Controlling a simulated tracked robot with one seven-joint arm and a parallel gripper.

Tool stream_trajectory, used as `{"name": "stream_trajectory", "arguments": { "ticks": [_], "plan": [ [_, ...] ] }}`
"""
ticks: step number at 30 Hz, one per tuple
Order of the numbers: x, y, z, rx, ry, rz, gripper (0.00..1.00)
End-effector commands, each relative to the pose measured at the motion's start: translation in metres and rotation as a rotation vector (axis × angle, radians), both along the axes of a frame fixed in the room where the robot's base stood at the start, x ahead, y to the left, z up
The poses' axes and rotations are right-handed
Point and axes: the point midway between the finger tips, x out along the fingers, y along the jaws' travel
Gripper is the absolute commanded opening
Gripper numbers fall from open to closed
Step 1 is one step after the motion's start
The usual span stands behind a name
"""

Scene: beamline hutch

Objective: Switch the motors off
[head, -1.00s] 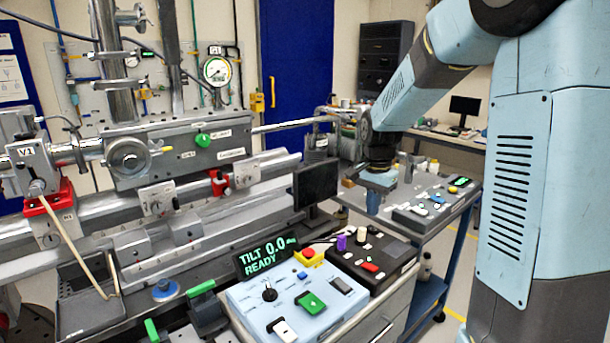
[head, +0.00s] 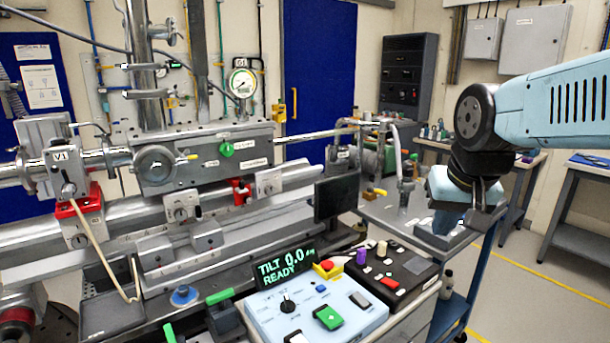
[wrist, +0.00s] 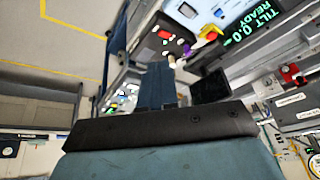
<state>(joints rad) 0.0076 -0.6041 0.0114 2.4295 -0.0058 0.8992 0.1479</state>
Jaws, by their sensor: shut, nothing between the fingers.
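A light blue control box (head: 262,312) stands at the bottom centre of the head view. It carries a black knob (head: 288,305), a green switch (head: 328,317), a grey switch (head: 360,300) and a white switch (head: 297,338), partly cut off. A dark control box (head: 415,265) beside it has a red switch (head: 389,283) and a purple knob (head: 361,256). Labels are too small to read, so I cannot tell which control is for motors. My gripper (head: 447,222) is shut and empty, right of both boxes and above the rear trolley; it also shows in the wrist view (wrist: 157,70).
A display (head: 286,262) reads TILT 0.0, READY. A dark monitor (head: 337,196) stands behind the boxes. Beamline hardware (head: 205,155) fills the left.

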Motion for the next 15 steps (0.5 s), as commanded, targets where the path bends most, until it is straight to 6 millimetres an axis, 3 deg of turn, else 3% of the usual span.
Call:
{"name": "stream_trajectory", "arguments": {
  "ticks": [3,9,15],
  "plan": [
    [-0.022,0.0,0.001,-0.025,-0.039,0.062,0.0],
    [-0.041,-0.001,0.0,-0.05,-0.071,0.122,0.0],
    [-0.031,-0.001,0.0,-0.031,-0.045,0.104,0.0]
  ]
}}
